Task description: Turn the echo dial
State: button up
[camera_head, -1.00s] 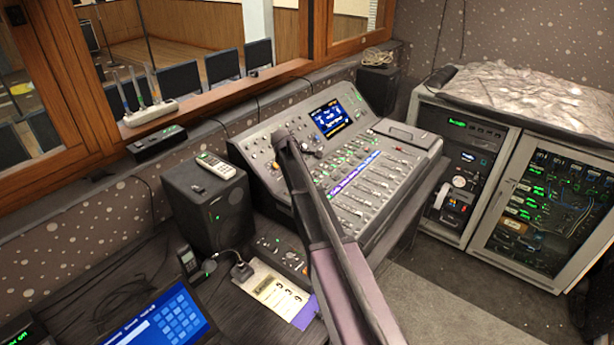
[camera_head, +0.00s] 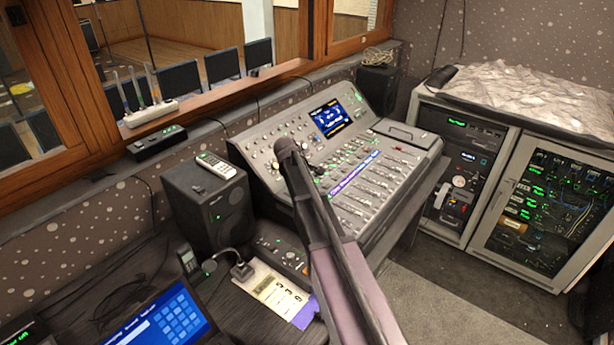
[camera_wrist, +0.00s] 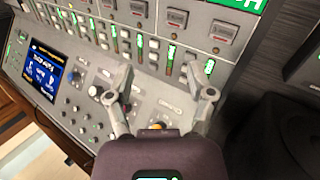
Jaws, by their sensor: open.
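The mixing console (camera_head: 362,122) stands on the desk below the window, with a blue screen, rows of faders and a knob area at its upper left. My gripper (camera_wrist: 165,94) is open over the knob panel in the wrist view, its two fingers spread apart with nothing held. An orange-topped dial (camera_wrist: 157,126) shows low between the fingers, partly hidden by my gripper body. The printed labels are too small to read, so I cannot tell for sure which knob is the echo dial. In the head view my arm hides the fingers and the panel below them.
A black speaker (camera_head: 208,210) with a white remote on it stands left of the console. A screen with blue keys (camera_head: 165,318) lies at the lower left. Equipment racks (camera_head: 460,165) stand at the right. Several small knobs and lit buttons surround my fingers.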

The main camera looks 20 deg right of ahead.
jog(key=shift+s, duration=0.15)
jog(key=s+a+f+m+g+y, duration=0.1)
jog(key=s+a+m, duration=0.1)
jog(key=s, duration=0.8)
jog(key=s+a+m+g+y, duration=0.1)
jog(key=s+a+m+y, duration=0.1)
jog(key=s, duration=0.8)
jog(key=s+a+f+m+g+y, duration=0.1)
jog(key=s+a+m, duration=0.3)
jog(key=s, duration=0.7)
jog(key=shift+a+f+m+y, duration=0.25)
jog(key=shift+f+m+y, duration=0.1)
jog(key=shift+y, duration=0.25)
jog(key=shift+w, duration=0.1)
